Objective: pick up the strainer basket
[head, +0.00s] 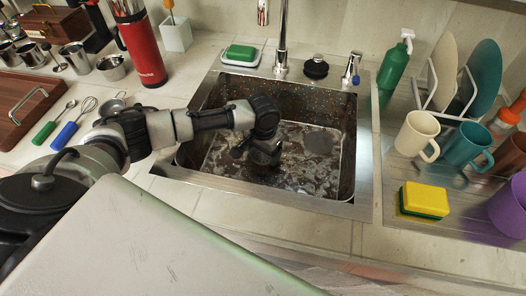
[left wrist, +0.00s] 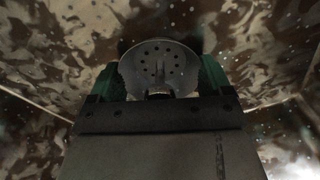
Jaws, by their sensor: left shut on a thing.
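The strainer basket (left wrist: 158,62) is a grey round piece with small holes and a raised middle post. In the left wrist view it sits between the green-sided fingers of my left gripper (left wrist: 160,85), which is shut on it. In the head view my left arm reaches in from the left over the sink's edge. My left gripper (head: 262,158) points down inside the sink (head: 352,190), towards its left part. The basket is hidden there by the gripper. Whether it touches the sink floor cannot be told. My right gripper is not in view.
The faucet (head: 282,45) stands behind the sink, with a green soap bar (head: 240,53) beside it. A yellow sponge (head: 425,198), mugs (head: 416,135) and a plate rack are at right. The sink's right half is clear.

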